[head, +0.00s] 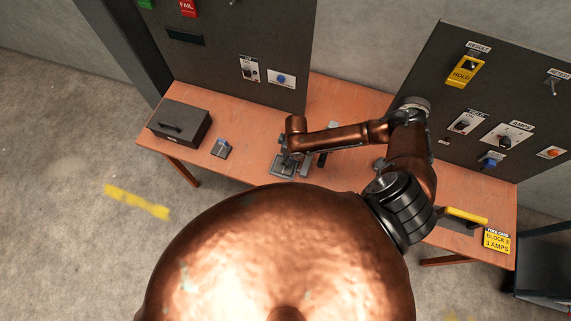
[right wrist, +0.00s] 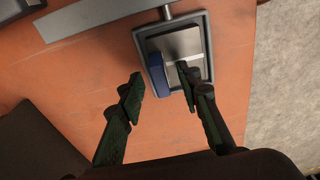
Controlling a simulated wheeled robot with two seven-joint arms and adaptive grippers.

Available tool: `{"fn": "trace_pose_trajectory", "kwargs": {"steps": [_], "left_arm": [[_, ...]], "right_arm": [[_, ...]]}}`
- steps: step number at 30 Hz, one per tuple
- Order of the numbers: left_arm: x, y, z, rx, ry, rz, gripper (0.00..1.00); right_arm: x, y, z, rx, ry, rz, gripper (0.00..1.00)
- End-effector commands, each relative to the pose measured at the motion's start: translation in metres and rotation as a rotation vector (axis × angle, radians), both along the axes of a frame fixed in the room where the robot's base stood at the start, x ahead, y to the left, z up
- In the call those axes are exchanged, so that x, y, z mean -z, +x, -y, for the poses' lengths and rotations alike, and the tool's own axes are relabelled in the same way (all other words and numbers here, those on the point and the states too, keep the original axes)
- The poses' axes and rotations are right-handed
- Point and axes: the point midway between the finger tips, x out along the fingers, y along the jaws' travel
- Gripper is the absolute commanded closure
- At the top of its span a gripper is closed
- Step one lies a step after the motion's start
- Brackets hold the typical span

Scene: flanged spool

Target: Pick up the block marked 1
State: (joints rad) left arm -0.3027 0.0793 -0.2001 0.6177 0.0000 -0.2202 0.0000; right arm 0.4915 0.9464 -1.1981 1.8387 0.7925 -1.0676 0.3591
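My right arm reaches over the orange table (head: 350,100), and its gripper (head: 287,160) hangs low near the table's front edge. In the right wrist view the gripper (right wrist: 160,80) is open. A metallic block (right wrist: 182,45) with a blue upright part (right wrist: 157,75) sits in a dark square tray (right wrist: 206,22). The blue part lies between the two finger lines; the right finger overlaps the block and the left finger is beside the tray. I cannot tell whether they touch. No number is readable on this block. My left gripper is out of view.
Dark panels (head: 235,40) with switches rise behind. A yellow card (head: 497,240) at right reads "BLOCK 3, 3 AMPS". Table between box and tray is mostly clear.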

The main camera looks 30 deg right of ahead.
Motion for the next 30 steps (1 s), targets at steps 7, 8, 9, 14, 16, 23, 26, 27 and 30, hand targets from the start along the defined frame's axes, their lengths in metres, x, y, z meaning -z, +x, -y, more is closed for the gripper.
{"fn": "trace_pose_trajectory", "kwargs": {"steps": [7, 8, 9, 14, 16, 23, 26, 27, 30], "left_arm": [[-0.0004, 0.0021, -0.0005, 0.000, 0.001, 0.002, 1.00], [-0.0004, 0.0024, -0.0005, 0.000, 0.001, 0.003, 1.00], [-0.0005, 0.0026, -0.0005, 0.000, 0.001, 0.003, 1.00], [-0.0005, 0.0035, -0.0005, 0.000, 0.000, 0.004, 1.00], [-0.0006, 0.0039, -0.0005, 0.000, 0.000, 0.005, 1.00], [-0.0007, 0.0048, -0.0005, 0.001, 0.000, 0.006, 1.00], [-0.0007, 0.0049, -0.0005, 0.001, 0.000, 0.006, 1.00], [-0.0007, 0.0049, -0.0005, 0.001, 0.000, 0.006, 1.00], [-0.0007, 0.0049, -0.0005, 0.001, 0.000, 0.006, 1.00]], "right_arm": [[0.0144, 0.0011, -0.0006, -0.001, -0.001, 0.001, 0.68], [0.0144, 0.0011, -0.0006, -0.001, -0.001, 0.001, 0.68], [0.0143, 0.0011, -0.0006, -0.001, -0.001, 0.001, 0.68], [0.0140, 0.0010, -0.0007, -0.001, -0.001, 0.001, 0.75], [0.0139, 0.0010, -0.0008, -0.001, -0.001, 0.001, 0.80], [0.0137, 0.0011, -0.0007, -0.001, -0.001, 0.001, 0.96], [0.0137, 0.0011, -0.0007, -0.001, -0.001, 0.001, 1.00], [0.0137, 0.0011, -0.0007, -0.001, -0.001, 0.001, 1.00], [0.0136, 0.0011, -0.0006, -0.001, 0.000, 0.001, 1.00]]}}
